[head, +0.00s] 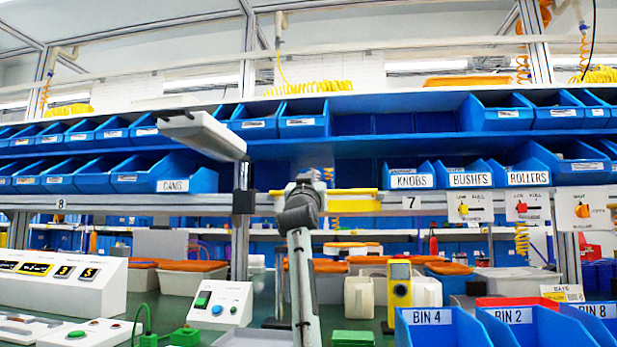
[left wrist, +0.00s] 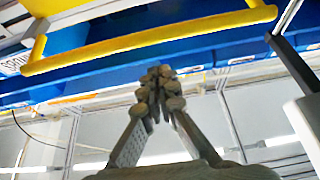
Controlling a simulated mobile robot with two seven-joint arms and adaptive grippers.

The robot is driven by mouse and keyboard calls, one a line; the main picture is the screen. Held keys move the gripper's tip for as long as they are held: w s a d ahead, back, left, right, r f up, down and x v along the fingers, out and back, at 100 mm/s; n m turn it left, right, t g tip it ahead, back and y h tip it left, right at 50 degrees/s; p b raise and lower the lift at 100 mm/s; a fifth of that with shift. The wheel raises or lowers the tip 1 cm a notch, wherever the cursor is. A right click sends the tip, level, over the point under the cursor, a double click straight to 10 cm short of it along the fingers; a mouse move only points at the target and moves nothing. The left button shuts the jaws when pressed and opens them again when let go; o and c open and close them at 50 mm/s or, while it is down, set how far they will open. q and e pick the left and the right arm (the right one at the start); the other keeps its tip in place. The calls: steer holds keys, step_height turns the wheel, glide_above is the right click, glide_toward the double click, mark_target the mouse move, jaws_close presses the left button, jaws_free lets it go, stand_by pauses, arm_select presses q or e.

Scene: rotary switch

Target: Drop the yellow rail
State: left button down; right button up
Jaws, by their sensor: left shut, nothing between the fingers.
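The yellow rail (head: 350,191) is a thin horizontal bar along the front edge of the blue shelving, above the work table. In the left wrist view the yellow rail (left wrist: 150,40) crosses the upper part, with bent ends. My left gripper (head: 308,180) is raised in front of the rail and hides part of it. In the left wrist view its fingers (left wrist: 160,76) meet at the tips, shut and empty. The rail appears beyond the fingertips there, with a visible gap. My right gripper is not in view.
Blue bins (head: 411,180) line the shelves on both sides of the rail. A grey lamp-like arm (head: 203,134) juts out at upper left. Below stand control boxes (head: 219,304), a yellow device (head: 399,285) and large blue bins (head: 440,328).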

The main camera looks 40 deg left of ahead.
arm_select(q)
steer(key=v, duration=0.9)
steer(key=shift+s+d, duration=0.25)
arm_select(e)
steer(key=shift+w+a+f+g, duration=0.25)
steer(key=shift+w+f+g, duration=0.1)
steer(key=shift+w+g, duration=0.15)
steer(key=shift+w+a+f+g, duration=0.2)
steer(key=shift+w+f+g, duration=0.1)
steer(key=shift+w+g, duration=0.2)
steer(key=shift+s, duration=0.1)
